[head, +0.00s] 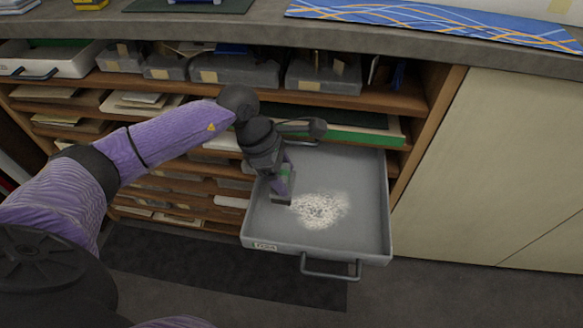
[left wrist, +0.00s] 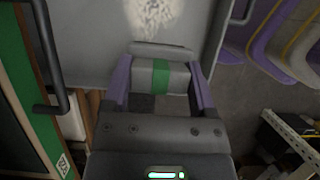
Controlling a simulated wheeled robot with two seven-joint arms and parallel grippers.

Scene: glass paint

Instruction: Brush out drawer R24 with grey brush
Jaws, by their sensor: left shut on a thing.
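A grey drawer (head: 365,215) is pulled out from the cabinet; the label on its front is too small to read. A patch of white debris (head: 322,209) lies on its floor, spread around the middle and front. My left gripper (head: 280,180) reaches down into the drawer's left side, shut on the grey brush (head: 284,200), just left of the debris. In the left wrist view the brush (left wrist: 176,76) shows as a grey block with a green band between the purple fingers, with the debris (left wrist: 152,14) beyond it. Whether its bristles touch the drawer floor is hidden. My right gripper is not in view.
The drawer's handle (head: 331,268) juts out at the front. Wooden shelves (head: 190,85) with papers and grey boxes stand behind and left. A pale cabinet panel (head: 500,170) is at the right. A countertop (head: 260,33) with a blue patterned sheet (head: 440,22) runs above.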

